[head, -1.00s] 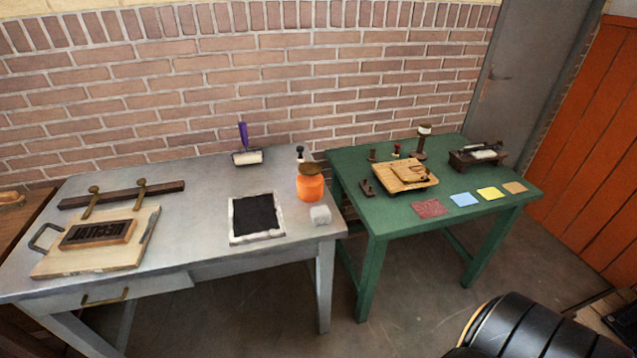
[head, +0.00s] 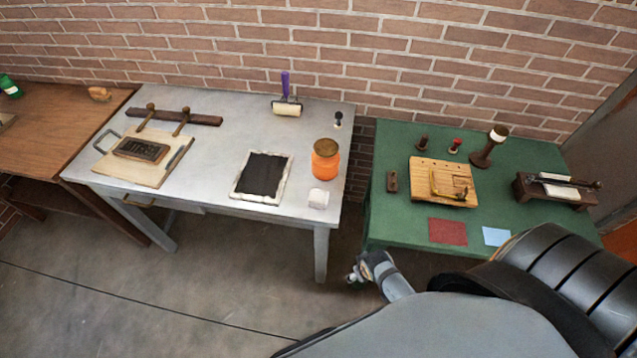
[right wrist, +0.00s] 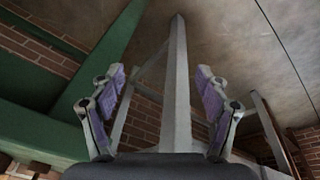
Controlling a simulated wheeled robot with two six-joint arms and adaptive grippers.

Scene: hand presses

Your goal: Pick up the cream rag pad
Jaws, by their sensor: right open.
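The cream rag pad (head: 318,198) is a small pale block on the right front corner of the grey metal table (head: 225,140), just in front of an orange jar (head: 325,160). My right gripper (head: 355,274) is in front of the gap between the tables, lower than the tabletops and apart from the pad. In the right wrist view, its two purple-padded fingers (right wrist: 160,95) are spread, with nothing between them; a grey table leg (right wrist: 178,90) shows beyond. The pad is not visible in that view. My left gripper is not in view.
A framed black slab (head: 262,177) lies left of the pad, and a purple-handled roller (head: 287,100) is behind. The green table (head: 400,222) stands to the right with a wooden block (head: 440,172) and a red card (head: 447,231). Bare floor (head: 230,270) lies in front.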

